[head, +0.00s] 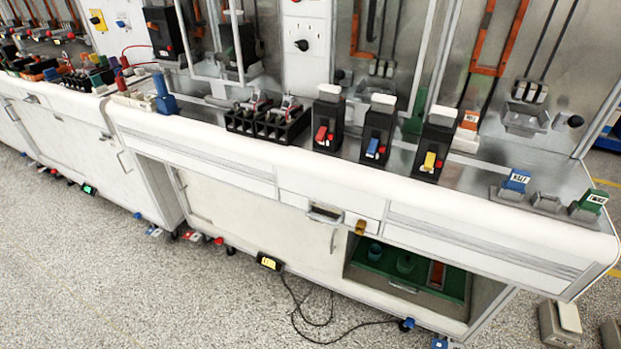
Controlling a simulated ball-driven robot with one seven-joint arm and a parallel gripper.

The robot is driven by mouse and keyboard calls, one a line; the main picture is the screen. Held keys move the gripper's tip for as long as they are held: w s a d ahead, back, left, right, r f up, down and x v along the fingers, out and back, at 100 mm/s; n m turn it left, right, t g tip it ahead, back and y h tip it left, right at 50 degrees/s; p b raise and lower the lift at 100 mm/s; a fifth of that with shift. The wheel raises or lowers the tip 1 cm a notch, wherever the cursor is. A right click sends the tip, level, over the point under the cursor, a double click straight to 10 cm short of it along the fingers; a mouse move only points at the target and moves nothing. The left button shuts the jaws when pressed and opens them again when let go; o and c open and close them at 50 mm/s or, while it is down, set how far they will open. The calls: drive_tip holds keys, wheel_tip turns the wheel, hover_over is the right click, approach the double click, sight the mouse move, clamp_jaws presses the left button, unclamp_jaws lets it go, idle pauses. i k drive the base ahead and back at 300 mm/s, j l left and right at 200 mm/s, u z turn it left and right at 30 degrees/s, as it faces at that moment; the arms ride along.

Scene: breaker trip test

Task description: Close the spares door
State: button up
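The lower cupboard of the white bench stands open at the right, and its green-lined floor (450,285) shows. A yellow-orange knob (361,227) sits above the opening. My gripper is not in view.
Three breakers with red (321,134), blue (373,147) and yellow (430,162) levers stand on the bench top. A small yellow-screened device (269,262) and its black cable (322,323) lie on the floor before the cupboard. The speckled floor (150,290) is otherwise mostly clear.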

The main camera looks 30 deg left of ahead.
sight(320, 246)
drive_tip(key=i+j, duration=0.2)
drive_tip(key=j, duration=0.2)
drive_tip(key=i+j, duration=0.25)
drive_tip(key=j, duration=0.2)
drive_tip(key=i+j+u, duration=0.1)
drive_tip(key=j, duration=0.3)
drive_tip(key=i+j, duration=0.6)
drive_tip(key=j, duration=0.2)
